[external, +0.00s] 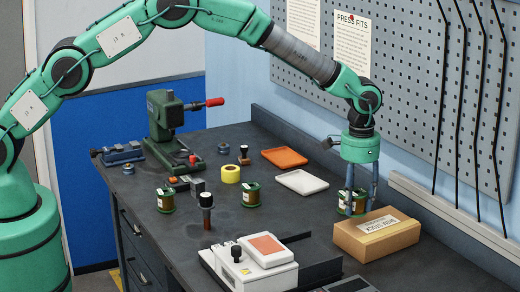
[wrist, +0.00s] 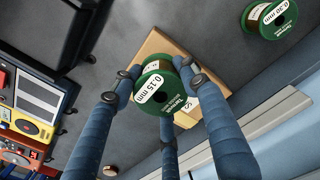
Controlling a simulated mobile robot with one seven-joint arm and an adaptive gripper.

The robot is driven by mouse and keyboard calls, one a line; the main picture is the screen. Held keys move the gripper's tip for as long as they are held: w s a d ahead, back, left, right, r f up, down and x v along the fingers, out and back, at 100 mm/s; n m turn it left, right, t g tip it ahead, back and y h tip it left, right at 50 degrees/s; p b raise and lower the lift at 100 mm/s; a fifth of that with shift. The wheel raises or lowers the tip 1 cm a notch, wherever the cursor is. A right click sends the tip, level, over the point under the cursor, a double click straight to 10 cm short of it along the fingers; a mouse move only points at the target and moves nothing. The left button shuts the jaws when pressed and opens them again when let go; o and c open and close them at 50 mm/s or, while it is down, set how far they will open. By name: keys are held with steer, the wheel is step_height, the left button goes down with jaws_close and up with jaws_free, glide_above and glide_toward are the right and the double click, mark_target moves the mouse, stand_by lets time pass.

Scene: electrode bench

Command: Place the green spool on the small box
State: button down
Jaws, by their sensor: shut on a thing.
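My gripper (external: 360,202) is shut on a green spool (external: 349,204) with brown winding. In the wrist view the fingers of my gripper (wrist: 160,88) close around this spool (wrist: 168,88), whose white label reads 0.15 mm. The small box (external: 376,241) is brown cardboard with a pale label, at the right of the bench. The spool is at the box's far left edge in the external view; in the wrist view it overlaps the box (wrist: 160,45). I cannot tell whether the spool touches it.
Other green spools stand on the bench, one at the left (external: 166,201) and one in the middle (external: 251,194). A yellow tape roll (external: 231,174), an orange tray (external: 285,158) and a white tray (external: 301,182) lie behind. A white device (external: 250,265) is at the front.

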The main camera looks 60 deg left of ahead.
mark_target(359, 215)
steer(key=shift+f, duration=1.7)
steer(key=shift+f, duration=0.15)
steer(key=c, duration=0.9)
jaws_free()
steer(key=shift+c, duration=0.2)
step_height(359, 215, up, 12)
steer(key=shift+r, duration=0.1)
